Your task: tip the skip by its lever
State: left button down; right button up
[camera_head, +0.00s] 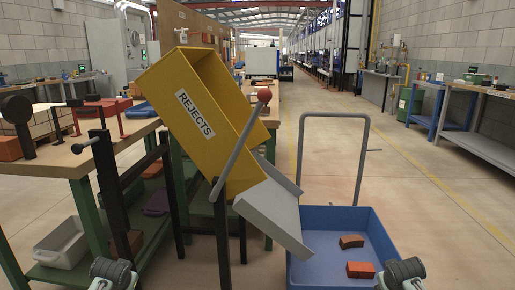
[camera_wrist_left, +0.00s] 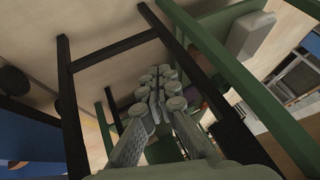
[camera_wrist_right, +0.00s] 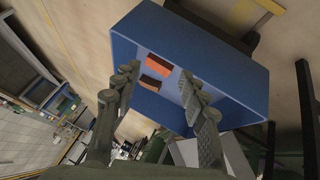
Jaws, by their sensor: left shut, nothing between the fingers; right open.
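The yellow skip (camera_head: 185,105), labelled REJECTS, is tilted on its dark stand (camera_head: 221,235), its lower end to the right. A grey chute (camera_head: 272,212) slopes from that end down over a blue cart (camera_head: 310,272). The grey lever (camera_head: 240,143) with a red ball knob (camera_head: 264,95) slants up to the right across the skip's side. A brown brick (camera_head: 351,241) and an orange-red brick (camera_head: 361,269) lie in the cart. My left gripper (camera_head: 113,272) is shut and empty, low at the left, apart from the lever. My right gripper (camera_head: 401,272) is open and empty by the cart's right side.
A workbench (camera_head: 70,165) with tools and bricks stands at the left, a grey bin (camera_head: 62,246) on its lower shelf. A dark post with a short handle (camera_head: 105,170) stands before it. The cart's push handle (camera_head: 332,116) rises behind it. The floor at the right is clear.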

pick_arm(q)
jog(key=s+d+f+g, duration=0.1)
jog(key=s+d+f, duration=0.2)
jog(key=s, duration=0.7)
jog(key=s+d+f+g+h, duration=0.1)
jog(key=s+d+f, duration=0.2)
jog(key=s, duration=0.8)
jog(key=s+d+f+g+h, duration=0.1)
jog(key=s+d+f, duration=0.3)
jog(key=s, duration=0.6)
notch_tip(320, 180, down, 2)
jog(key=shift+s+f+m, duration=0.1)
jog(key=shift+s+m, duration=0.2)
pick_arm(e)
jog(key=s+a+f+g, duration=0.1)
jog(key=s+a+f, duration=0.2)
jog(key=s, duration=0.7)
jog(key=s+a+f+g+y, duration=0.1)
jog(key=s+a+f, duration=0.2)
jog(key=s, duration=0.8)
jog(key=s+a+f+g+y, duration=0.1)
jog(key=s+a+f, duration=0.3)
jog(key=s, duration=0.6)
notch_tip(320, 180, down, 2)
jog(key=shift+s+n, duration=0.3)
